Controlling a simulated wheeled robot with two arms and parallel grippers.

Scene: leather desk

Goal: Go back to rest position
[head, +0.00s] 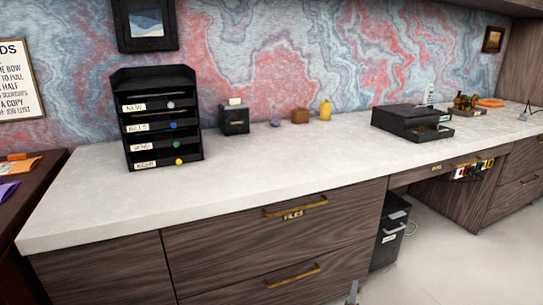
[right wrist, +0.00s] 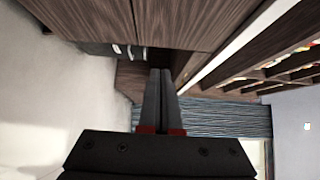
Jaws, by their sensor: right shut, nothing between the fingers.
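My right gripper (right wrist: 159,74) shows in the right wrist view with its two dark fingers together and nothing between them. It is in front of the wooden desk cabinet (right wrist: 105,15), clear of the desk top. In the head view only a small grey piece, likely of my right gripper (head: 352,292), shows at the bottom edge below the lower drawer handle. My left gripper is in neither view.
The pale desk top (head: 240,190) holds a black letter organizer (head: 160,120), a small black box (head: 234,120) and a black drawer box (head: 410,122). A dark bin (head: 388,245) stands under the desk. Open floor (head: 455,265) lies at the right.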

